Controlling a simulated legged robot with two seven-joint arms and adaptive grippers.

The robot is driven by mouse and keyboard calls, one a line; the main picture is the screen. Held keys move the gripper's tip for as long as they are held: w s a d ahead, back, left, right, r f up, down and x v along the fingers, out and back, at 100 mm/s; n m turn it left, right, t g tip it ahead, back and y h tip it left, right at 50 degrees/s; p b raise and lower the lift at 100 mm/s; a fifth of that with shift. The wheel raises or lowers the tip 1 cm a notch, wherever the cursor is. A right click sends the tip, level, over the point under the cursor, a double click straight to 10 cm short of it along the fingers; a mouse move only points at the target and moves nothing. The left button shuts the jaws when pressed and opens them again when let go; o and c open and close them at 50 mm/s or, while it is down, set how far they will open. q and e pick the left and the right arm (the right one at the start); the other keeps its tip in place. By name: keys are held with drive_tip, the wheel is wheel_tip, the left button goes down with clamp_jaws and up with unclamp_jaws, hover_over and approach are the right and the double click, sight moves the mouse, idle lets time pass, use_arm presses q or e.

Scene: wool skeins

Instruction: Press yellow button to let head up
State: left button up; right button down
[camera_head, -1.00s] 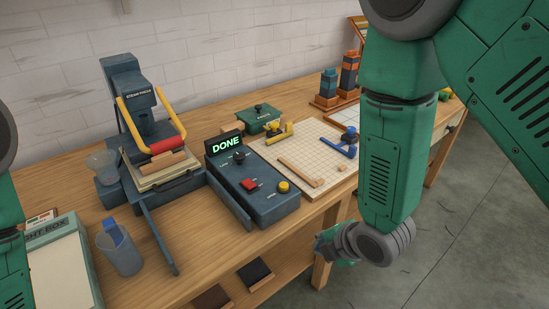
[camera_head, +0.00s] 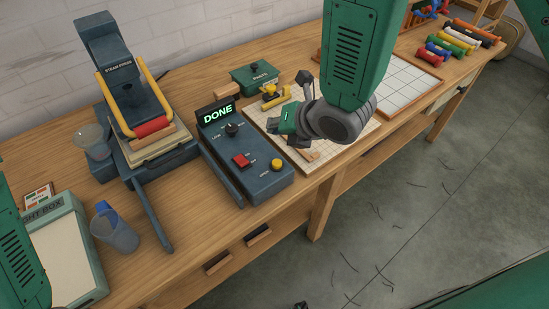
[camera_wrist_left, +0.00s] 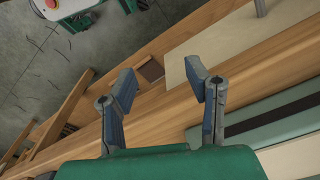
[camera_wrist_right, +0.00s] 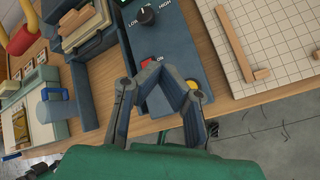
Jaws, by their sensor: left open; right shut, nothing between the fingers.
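The dark blue control box (camera_head: 262,183) lies on the bench with its display (camera_head: 217,114) reading "DONE" in green. The round yellow button (camera_head: 277,165) is at its near right end, beside the red switch (camera_head: 241,160). The steam press (camera_head: 120,75) stands to the left, its yellow handle's red grip (camera_head: 152,126) low over the pad. My right gripper (camera_head: 287,126) is shut and empty, above and beyond the button. In the right wrist view its fingertips (camera_wrist_right: 161,67) meet near the red switch, and one finger partly hides the yellow button (camera_wrist_right: 194,86). My left gripper (camera_wrist_left: 160,82) is open and empty.
A gridded board (camera_head: 258,111) with wooden strips lies right of the box, partly under my right arm. A green paste box (camera_head: 254,77) is behind. A clear cup (camera_head: 116,235) and light box (camera_head: 68,262) stand at left.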

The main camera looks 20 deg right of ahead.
sight(278, 163)
drive_tip(key=f+b, duration=0.6)
drive_tip(key=f, duration=0.1)
drive_tip(key=shift+d+f, duration=0.2)
drive_tip(key=shift+f, duration=0.1)
drive_tip(key=shift+a+f+b, duration=0.1)
drive_tip(key=shift+f+b, duration=0.45)
drive_tip(key=shift+f, duration=0.15)
idle(0.7)
drive_tip(key=shift+f, duration=0.35)
